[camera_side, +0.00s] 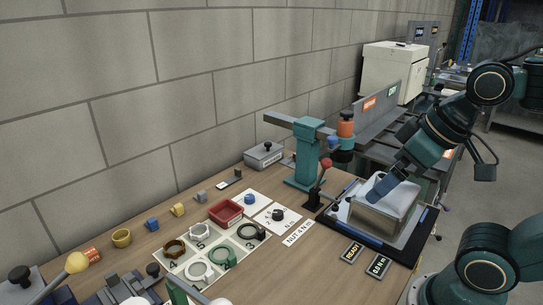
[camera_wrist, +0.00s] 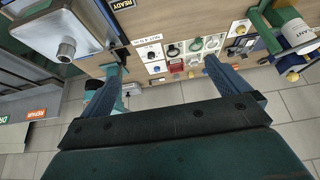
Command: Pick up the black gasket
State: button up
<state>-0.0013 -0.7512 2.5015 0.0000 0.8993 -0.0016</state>
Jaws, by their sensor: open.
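The black gasket (camera_side: 252,231) is a dark ring lying in the front row of the numbered board (camera_side: 240,247), in the compartment at the right end, beside a green ring (camera_side: 222,257). In the wrist view it is a small dark ring (camera_wrist: 173,50), seen far off between my fingers. My gripper (camera_side: 380,190) is over the metal box at the right of the bench, well apart from the gasket. In the wrist view my gripper (camera_wrist: 163,66) has its two blue fingers wide apart with nothing between them.
A red tray (camera_side: 225,211) sits behind the gasket. The metal box (camera_side: 385,212) stands on a black-edged tray. Brown and white rings share the board.

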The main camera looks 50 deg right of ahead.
dwell(0.3)
jog(key=c, duration=1.4)
jog(key=shift+o, duration=0.2)
jog(key=w+f+n+g+y, duration=0.1)
jog(key=w+f+n+g, duration=0.15)
jog(key=w+n, duration=1.1)
jog(key=w+d+f+n+g+y, duration=0.1)
jog(key=w+f+n, duration=0.4)
jog(key=w+f, duration=0.7)
jog(key=w+g+y, duration=0.1)
jog(key=w+g, duration=0.1)
jog(key=w, duration=0.1)
jog(key=shift+w+d+f, duration=0.3)
jog(key=shift+d, duration=0.1)
